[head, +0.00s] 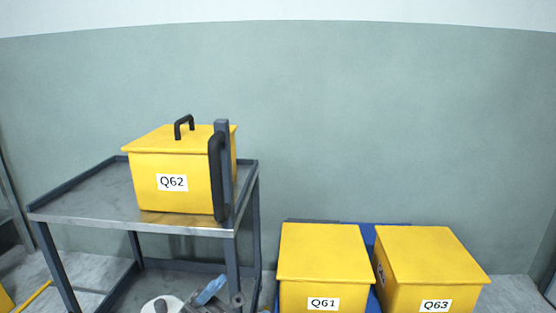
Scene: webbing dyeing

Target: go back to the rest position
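No gripper shows clearly in the head view. A yellow lidded box marked Q62 (185,195) stands on the top shelf of a grey metal cart (95,205). Its lid is on and has a black handle (184,126). The yellow box Q61 (325,255) and the yellow box Q63 (432,255) stand side by side, lower down at the right of the cart. Both have flat yellow tops.
The cart's upright post with a black handle (217,170) partly covers box Q62. Blue surfaces (369,238) show behind and between Q61 and Q63. A white round part (162,304) and a blue-grey part (211,290) show at the bottom edge, unclear. A plain green wall (390,120) stands behind.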

